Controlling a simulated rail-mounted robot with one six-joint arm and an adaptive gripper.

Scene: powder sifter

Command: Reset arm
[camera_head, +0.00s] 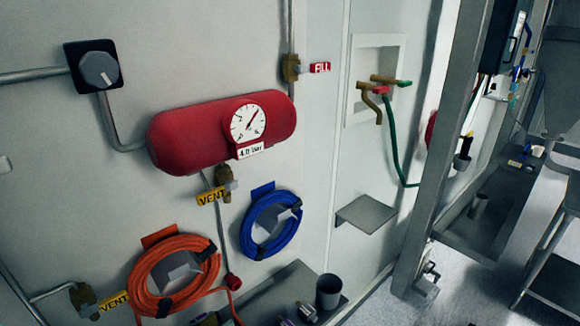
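My arm and my gripper do not show in the head view, so I cannot see the gripper's position or what it holds. The view shows a pale wall with a red tank (190,135) mounted on it. The tank carries a round white gauge (248,122). A grey knob on a black plate (97,69) is on the wall at the upper left.
An orange hose coil (150,292) and a blue hose coil (251,240) hang below the tank. A dark cup (329,291) stands on a low ledge (290,282). A small grey shelf (366,213) juts out at right. A metal post (446,150) stands beyond it; bare floor shows.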

